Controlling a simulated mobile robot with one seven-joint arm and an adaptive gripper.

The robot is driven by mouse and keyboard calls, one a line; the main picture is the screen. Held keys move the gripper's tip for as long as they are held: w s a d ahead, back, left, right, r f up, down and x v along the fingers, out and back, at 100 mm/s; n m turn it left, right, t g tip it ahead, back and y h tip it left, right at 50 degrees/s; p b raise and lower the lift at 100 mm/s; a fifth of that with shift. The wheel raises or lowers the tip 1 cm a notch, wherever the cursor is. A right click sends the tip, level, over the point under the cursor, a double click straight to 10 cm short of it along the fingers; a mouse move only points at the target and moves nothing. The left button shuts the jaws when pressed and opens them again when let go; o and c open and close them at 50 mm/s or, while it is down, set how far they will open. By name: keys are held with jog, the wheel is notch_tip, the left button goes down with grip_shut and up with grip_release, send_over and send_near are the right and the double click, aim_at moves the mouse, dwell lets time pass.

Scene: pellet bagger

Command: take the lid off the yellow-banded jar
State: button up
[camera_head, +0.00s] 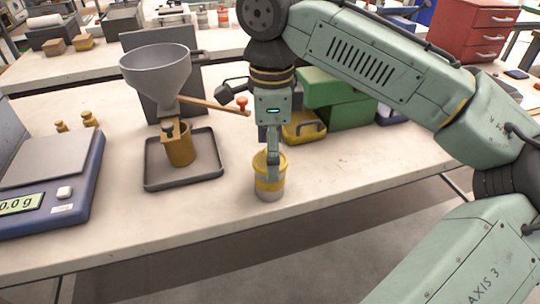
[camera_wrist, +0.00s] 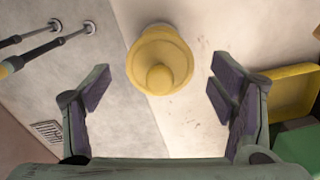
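The yellow-banded jar (camera_head: 266,193) stands upright near the front edge of the workbench, with its yellow lid (camera_head: 259,160) on top. In the wrist view the round lid (camera_wrist: 145,60) and its central knob are seen from above, between and slightly beyond my fingers. My gripper (camera_head: 273,165) points down over the jar, and a finger hides part of the lid and band. In the wrist view my gripper (camera_wrist: 162,84) is open and empty, with a finger on each side of the lid. Contact with the jar cannot be made out.
A grey funnel (camera_head: 157,72) with a wooden handle stands left, above a brass cup (camera_head: 179,150) on a dark tray (camera_head: 153,184). A blue scale (camera_head: 73,211) is far left. Green boxes (camera_head: 345,115) and a yellow bin (camera_head: 303,128) stand behind right. Bench right of the jar is clear.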

jog(key=c, duration=0.8)
jog(key=shift+r, duration=0.15)
